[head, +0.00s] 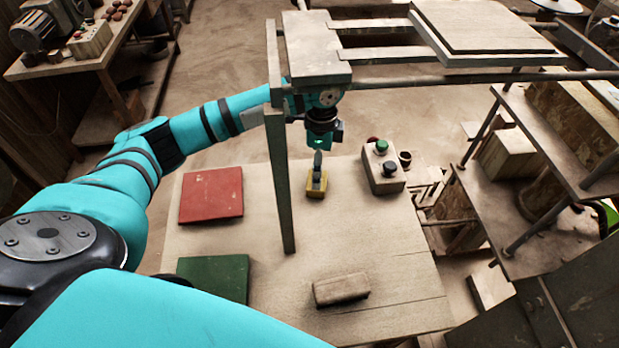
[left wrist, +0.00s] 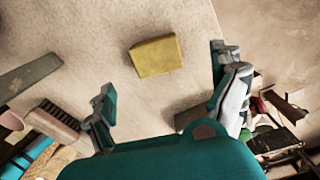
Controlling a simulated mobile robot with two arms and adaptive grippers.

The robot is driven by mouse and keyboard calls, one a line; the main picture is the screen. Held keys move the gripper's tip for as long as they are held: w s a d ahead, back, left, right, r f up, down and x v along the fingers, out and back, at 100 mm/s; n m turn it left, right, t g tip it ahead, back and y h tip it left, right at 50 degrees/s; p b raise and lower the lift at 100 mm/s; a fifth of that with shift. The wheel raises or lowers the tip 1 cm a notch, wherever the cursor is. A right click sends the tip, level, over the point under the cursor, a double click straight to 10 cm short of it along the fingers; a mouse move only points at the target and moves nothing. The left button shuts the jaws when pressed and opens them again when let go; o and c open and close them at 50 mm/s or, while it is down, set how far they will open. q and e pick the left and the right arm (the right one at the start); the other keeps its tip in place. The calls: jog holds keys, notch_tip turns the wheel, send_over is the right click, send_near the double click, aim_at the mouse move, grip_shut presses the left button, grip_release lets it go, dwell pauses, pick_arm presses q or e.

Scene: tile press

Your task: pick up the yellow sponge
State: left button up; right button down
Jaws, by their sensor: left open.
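The yellow sponge (head: 316,194) lies on the light worktop, below the metal frame and left of the button box. In the left wrist view the sponge (left wrist: 156,57) is a small yellow block lying flat, ahead of the fingertips. My left gripper (head: 318,160) reaches in under the frame and points down above the sponge. In the left wrist view its fingers (left wrist: 162,85) are spread wide with nothing between them. The sponge looks apart from both fingers. In the head view the gripper partly covers the sponge. My right gripper does not show.
A metal frame's upright post (head: 283,190) stands left of the sponge. A box with green and black buttons (head: 386,172) stands to its right. A red square (head: 212,194) and a green square (head: 216,275) lie at left. A brownish block (head: 341,289) lies near the front.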

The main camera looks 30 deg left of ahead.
pick_arm(q)
jog(key=shift+f, duration=0.5)
jog(key=shift+s+d+f, duration=0.1)
jog(key=shift+d+f, duration=0.05)
jog(key=shift+f, duration=0.2)
notch_tip(320, 180, down, 4)
jog(key=shift+s+f+p, duration=0.1)
jog(key=shift+f+p, duration=0.1)
jog(key=shift+p, duration=0.6)
jog(key=shift+f, duration=0.2)
jog(key=c, duration=1)
jog(key=shift+r, duration=0.15)
jog(key=shift+c, duration=0.2)
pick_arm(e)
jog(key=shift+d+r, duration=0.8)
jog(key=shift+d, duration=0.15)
